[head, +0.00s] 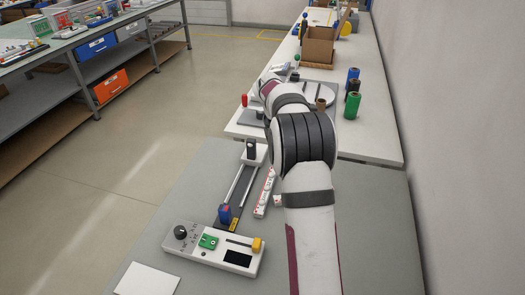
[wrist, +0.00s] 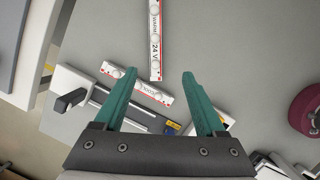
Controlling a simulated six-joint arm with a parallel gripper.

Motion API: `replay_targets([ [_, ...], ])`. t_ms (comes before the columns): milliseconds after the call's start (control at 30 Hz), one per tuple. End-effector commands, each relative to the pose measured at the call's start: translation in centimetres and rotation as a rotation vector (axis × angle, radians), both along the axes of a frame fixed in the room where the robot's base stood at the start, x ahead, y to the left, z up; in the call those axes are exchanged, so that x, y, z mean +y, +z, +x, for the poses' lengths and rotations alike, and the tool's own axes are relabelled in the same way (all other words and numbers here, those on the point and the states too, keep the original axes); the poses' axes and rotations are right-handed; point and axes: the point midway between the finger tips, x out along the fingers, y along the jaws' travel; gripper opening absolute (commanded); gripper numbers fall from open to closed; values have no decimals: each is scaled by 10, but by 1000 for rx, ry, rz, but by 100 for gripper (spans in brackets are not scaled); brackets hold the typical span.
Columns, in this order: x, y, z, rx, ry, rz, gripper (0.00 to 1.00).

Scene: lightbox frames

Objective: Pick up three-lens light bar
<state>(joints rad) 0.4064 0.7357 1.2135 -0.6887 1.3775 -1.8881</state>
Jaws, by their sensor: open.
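Two white light bars with red markings lie on the grey table in the wrist view. One light bar (wrist: 155,40), marked 24 V, runs upright from the top edge to just beyond the fingertips. The other, shorter light bar (wrist: 148,90) lies slanted, partly behind the left finger, with its right part between the fingers. I cannot tell for certain which bar has three lenses. My gripper (wrist: 160,77) is open and empty, above the bars. In the head view one light bar (head: 264,192) shows left of my arm; the other is mostly hidden by the arm, as is my gripper.
A dark rail fixture (head: 229,212) lies left of the bars, with a white control box (head: 215,247) in front. A white card (head: 147,280) lies near the front. A white bench (head: 375,138) with spools and a cardboard box stands behind. Grey table at right is clear.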

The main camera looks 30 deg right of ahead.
Motion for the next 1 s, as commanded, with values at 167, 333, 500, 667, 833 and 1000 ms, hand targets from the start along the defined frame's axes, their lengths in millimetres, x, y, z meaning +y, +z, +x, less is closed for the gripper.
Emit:
replay_targets([
  [167, -26, -29, 6, 42, 102, -15, 72],
  [333, -39, -76, 1, 42, 101, -13, 72],
  [500, -48, -109, -1, 39, 100, -14, 72],
  [667, -53, -133, -3, 41, 100, -13, 72],
  [833, -60, -162, -5, 38, 99, -13, 72],
  [1000, -62, -167, -5, 37, 99, -15, 72],
])
